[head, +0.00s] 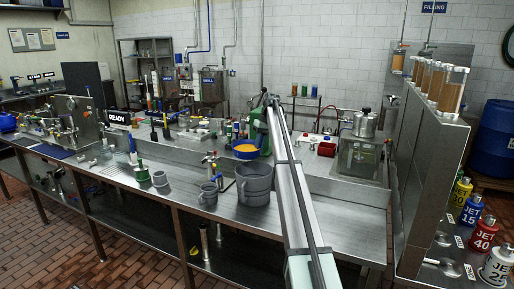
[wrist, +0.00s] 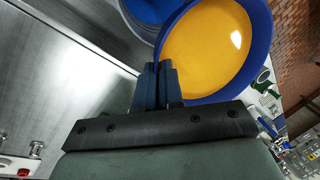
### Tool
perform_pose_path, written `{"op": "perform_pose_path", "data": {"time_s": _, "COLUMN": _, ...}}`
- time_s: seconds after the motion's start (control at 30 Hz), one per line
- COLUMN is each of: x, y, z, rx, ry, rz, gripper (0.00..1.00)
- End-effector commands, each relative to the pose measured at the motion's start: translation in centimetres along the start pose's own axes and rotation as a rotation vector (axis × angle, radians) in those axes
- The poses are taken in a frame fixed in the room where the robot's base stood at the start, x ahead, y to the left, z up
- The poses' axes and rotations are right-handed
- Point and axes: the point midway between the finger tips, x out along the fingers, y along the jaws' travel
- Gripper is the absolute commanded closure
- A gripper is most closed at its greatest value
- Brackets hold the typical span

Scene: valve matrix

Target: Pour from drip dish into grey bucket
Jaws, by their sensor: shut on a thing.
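The drip dish (head: 245,155) is a shallow blue bowl holding orange-yellow liquid. It looks roughly level in the head view, just above the grey bucket's far rim in the picture. In the wrist view the dish (wrist: 262,62) fills the upper right, its liquid still inside. My gripper (wrist: 158,68) is shut on the dish's rim; in the head view its fingers are mostly hidden behind my arm. The grey bucket (head: 254,190) stands upright on the steel bench with its mouth open. I cannot tell the height gap between dish and bucket.

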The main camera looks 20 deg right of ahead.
Motion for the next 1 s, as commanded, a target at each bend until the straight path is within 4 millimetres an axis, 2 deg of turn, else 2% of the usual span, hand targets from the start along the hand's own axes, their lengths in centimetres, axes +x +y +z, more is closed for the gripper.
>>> {"op": "perform_pose_path", "data": {"time_s": 0.57, "x": -2.1, "y": -0.8, "z": 0.8, "rx": -0.100, "ry": 0.372, "rz": 0.006, "gripper": 1.00}}
{"op": "perform_pose_path", "data": {"time_s": 1.0, "x": -2.9, "y": -1.1, "z": 2.3, "rx": -0.197, "ry": 0.726, "rz": 0.011, "gripper": 1.00}}
